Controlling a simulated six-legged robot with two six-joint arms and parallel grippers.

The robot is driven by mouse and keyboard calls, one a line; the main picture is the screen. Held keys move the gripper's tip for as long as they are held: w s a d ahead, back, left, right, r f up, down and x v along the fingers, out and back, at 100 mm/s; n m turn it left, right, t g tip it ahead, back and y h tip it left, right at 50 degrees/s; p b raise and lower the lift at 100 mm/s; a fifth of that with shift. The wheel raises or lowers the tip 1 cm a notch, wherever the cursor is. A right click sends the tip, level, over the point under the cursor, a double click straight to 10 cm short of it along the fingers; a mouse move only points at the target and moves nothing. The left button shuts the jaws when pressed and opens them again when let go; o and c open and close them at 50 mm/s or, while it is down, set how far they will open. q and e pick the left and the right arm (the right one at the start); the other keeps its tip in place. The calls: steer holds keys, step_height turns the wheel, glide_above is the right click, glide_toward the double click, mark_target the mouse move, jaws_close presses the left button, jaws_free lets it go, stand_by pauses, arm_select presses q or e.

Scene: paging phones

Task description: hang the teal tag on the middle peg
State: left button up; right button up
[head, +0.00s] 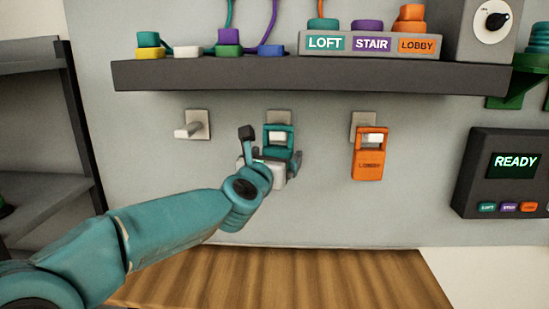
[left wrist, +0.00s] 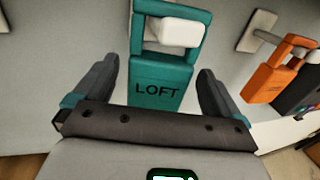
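The teal tag (head: 278,151), marked LOFT in the left wrist view (left wrist: 158,82), is at the middle peg. The white end of the middle peg (left wrist: 181,32) shows through the tag's top loop, so the loop is around the peg and the tag hangs upright. My left gripper (head: 270,150) is just in front of the tag. Its fingers stand apart on either side of the tag, with gaps showing in the left wrist view, so it is open. The tag's lower part is hidden by my gripper in the head view. My right gripper is in neither view.
An orange LOBBY tag (head: 369,164) hangs on the right peg. The left peg (head: 189,130) is bare. A dark shelf (head: 200,76) with phones and labelled blocks runs above. A READY panel (head: 513,165) is at right, a wooden surface (head: 280,280) below.

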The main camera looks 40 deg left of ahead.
arm_select(q)
steer(key=shift+s, duration=0.15)
steer(key=b+v, duration=0.1)
steer(key=v, duration=1.5)
steer(key=shift+s+d, duration=0.1)
steer(key=shift+s, duration=0.05)
